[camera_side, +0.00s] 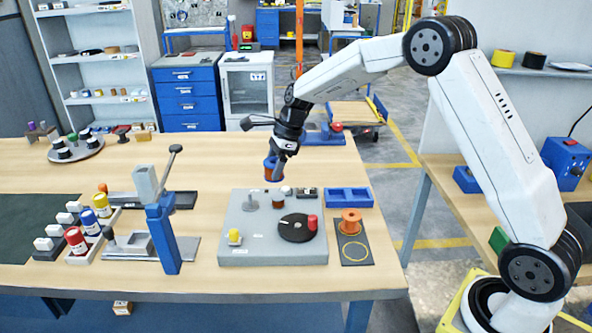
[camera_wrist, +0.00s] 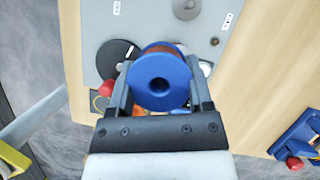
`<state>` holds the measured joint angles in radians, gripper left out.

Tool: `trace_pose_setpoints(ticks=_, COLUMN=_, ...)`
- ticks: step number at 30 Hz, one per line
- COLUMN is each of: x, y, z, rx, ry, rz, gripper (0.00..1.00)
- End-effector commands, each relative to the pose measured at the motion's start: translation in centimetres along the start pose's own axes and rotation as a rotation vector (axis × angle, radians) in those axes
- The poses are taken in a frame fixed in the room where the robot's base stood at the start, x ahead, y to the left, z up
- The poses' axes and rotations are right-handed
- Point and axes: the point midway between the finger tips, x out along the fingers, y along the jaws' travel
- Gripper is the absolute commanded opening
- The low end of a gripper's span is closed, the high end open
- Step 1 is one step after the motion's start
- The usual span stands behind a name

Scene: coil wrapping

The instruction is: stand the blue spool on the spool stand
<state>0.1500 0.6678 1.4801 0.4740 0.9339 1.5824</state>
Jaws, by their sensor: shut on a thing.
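The blue spool (camera_side: 271,170) has blue flanges and a copper-coloured winding. My gripper (camera_side: 279,160) is shut on it and holds it in the air above the back part of the grey work plate (camera_side: 240,245). In the wrist view the spool (camera_wrist: 161,82) sits between the two fingers, with its flange and dark centre hole facing the camera. A grey round base with a short upright pin (camera_side: 250,204), which looks like the spool stand, is on the plate's left back, apart from the spool. In the wrist view this base (camera_wrist: 187,8) shows at the top edge.
A black disc (camera_side: 297,228) with a red knob, a small white-topped part and a yellow part (camera_side: 235,236) sit on the plate. A blue tray (camera_side: 349,197) and an orange spool (camera_side: 351,219) are at right. A blue lever press (camera_side: 162,235) stands left.

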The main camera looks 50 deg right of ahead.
Motion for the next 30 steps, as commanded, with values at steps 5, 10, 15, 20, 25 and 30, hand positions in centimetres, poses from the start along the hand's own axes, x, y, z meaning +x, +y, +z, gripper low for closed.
trace_pose_setpoints(ticks=5, x=-1.4, y=2.8, z=-2.7, rx=-0.126, ry=-0.001, rz=0.053, gripper=0.0)
trace_pose_setpoints(ticks=10, x=-2.5, y=5.9, z=-5.2, rx=-0.259, ry=-0.001, rz=0.109, gripper=0.0)
trace_pose_setpoints(ticks=15, x=-3.5, y=9.5, z=-7.7, rx=-0.402, ry=-0.001, rz=0.168, gripper=0.0)
trace_pose_setpoints(ticks=20, x=-4.3, y=13.1, z=-9.9, rx=-0.539, ry=-0.001, rz=0.225, gripper=0.0)
trace_pose_setpoints(ticks=25, x=-5.0, y=17.1, z=-12.0, rx=-0.681, ry=-0.001, rz=0.283, gripper=0.0)
trace_pose_setpoints(ticks=30, x=-5.5, y=21.2, z=-13.8, rx=-0.817, ry=-0.001, rz=0.34, gripper=0.0)
